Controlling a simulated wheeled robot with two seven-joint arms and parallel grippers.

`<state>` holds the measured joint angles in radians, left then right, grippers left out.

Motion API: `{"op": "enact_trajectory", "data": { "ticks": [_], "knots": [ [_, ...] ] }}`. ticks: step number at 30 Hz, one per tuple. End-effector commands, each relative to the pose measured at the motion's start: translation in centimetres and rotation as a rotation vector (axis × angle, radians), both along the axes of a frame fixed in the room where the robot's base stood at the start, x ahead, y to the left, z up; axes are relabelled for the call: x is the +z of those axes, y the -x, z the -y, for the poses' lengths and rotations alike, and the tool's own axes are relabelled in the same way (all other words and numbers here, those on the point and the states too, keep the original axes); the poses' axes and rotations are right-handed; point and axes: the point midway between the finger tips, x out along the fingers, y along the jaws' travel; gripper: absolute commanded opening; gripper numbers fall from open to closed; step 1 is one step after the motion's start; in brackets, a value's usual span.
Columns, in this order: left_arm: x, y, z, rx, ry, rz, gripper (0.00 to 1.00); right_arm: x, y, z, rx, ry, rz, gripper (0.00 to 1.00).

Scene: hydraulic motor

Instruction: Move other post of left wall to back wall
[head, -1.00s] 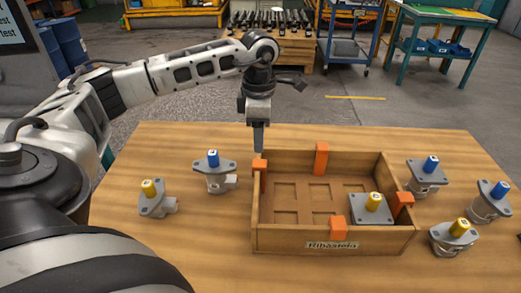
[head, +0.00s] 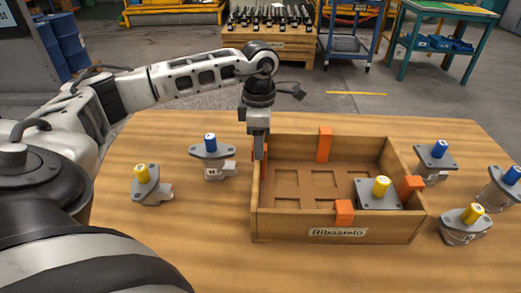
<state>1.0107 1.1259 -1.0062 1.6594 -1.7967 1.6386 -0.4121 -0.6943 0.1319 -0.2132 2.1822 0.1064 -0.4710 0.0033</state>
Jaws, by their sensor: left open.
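The open wooden crate (head: 385,226) stands on the table, with orange posts on its walls. One post (head: 324,146) is on the back wall, one (head: 344,212) on the front wall and one (head: 411,187) on the right wall. My left gripper (head: 260,150) points down at the left wall of the crate, open. It covers the left wall's post almost fully; only a sliver of orange shows beside the fingers. I cannot tell whether the fingers touch it. My right gripper is not in view.
A grey motor with a yellow shaft (head: 380,187) sits in the crate's front right part. Two motors (head: 210,145) (head: 146,176) stand left of the crate, and several (head: 435,155) stand to its right. The back wall is free beside its post.

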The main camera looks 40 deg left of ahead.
Motion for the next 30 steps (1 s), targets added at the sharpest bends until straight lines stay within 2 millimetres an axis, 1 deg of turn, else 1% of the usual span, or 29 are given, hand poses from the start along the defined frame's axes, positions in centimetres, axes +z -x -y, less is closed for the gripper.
{"op": "enact_trajectory", "data": {
  "ticks": [6,8,9,11,12,17,24,30],
  "knots": [
    [0.0,0.0,0.0,0.0,0.0,0.0,0.49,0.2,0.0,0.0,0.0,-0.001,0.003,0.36],
    [0.0,0.0,0.0,0.0,0.0,0.0,0.32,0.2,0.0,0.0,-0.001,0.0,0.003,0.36],
    [0.0,0.0,0.0,0.0,0.0,0.0,0.21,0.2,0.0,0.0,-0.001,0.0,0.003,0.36],
    [0.0,0.0,0.0,0.0,0.0,0.0,0.05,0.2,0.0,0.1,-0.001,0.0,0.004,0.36],
    [0.0,0.0,0.0,0.0,0.0,0.0,0.0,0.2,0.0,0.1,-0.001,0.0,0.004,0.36],
    [0.3,0.0,0.0,0.0,0.0,0.0,0.0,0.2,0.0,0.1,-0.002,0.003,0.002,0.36],
    [1.8,0.0,0.0,0.0,-0.001,-0.001,0.0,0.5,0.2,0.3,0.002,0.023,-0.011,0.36],
    [3.0,0.0,0.0,0.0,-0.001,-0.001,0.0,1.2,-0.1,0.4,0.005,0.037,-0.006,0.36]
  ]
}}
